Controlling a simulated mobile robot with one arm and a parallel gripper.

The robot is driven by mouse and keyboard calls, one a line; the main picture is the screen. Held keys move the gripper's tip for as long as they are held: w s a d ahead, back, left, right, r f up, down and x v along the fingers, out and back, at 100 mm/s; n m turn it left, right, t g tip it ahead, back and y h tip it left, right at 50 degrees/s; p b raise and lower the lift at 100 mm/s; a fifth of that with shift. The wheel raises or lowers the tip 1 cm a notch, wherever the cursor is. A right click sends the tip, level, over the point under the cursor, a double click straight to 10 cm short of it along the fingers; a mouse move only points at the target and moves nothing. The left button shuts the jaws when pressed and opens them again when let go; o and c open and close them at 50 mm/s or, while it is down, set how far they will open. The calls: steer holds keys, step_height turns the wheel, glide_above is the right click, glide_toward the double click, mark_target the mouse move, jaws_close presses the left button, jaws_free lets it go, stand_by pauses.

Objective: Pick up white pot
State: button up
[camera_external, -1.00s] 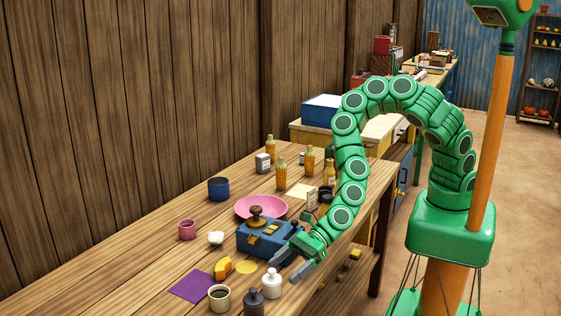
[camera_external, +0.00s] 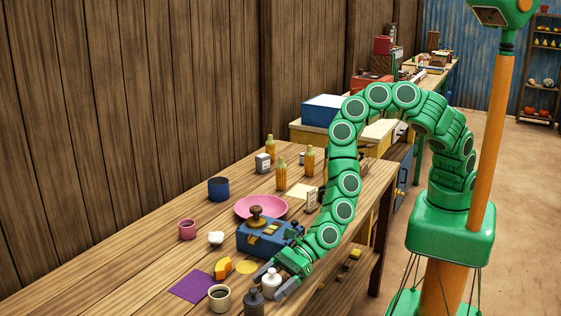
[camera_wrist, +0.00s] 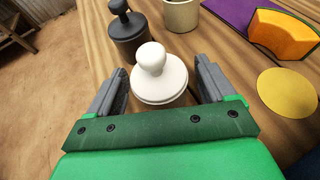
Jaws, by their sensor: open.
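The white pot (camera_wrist: 160,78) has a round body and a knob on top. In the wrist view it stands upright on the wooden table between the two grey fingers of my gripper (camera_wrist: 163,86), with a small gap visible on each side. My gripper is open. In the external view the white pot (camera_external: 270,281) is near the table's front edge, and my gripper (camera_external: 273,282) is around it, partly hiding it.
A dark grey pot (camera_wrist: 128,30) stands close beside the white one, with a cup (camera_external: 219,297) beyond it. An orange piece (camera_external: 222,268), a purple sheet (camera_external: 191,287) and a yellow disc (camera_wrist: 288,93) lie nearby. A blue box (camera_external: 262,240) stands behind.

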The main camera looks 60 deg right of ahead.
steer(key=c, duration=1.3)
steer(key=shift+r, duration=0.1)
steer(key=shift+r, duration=4.95)
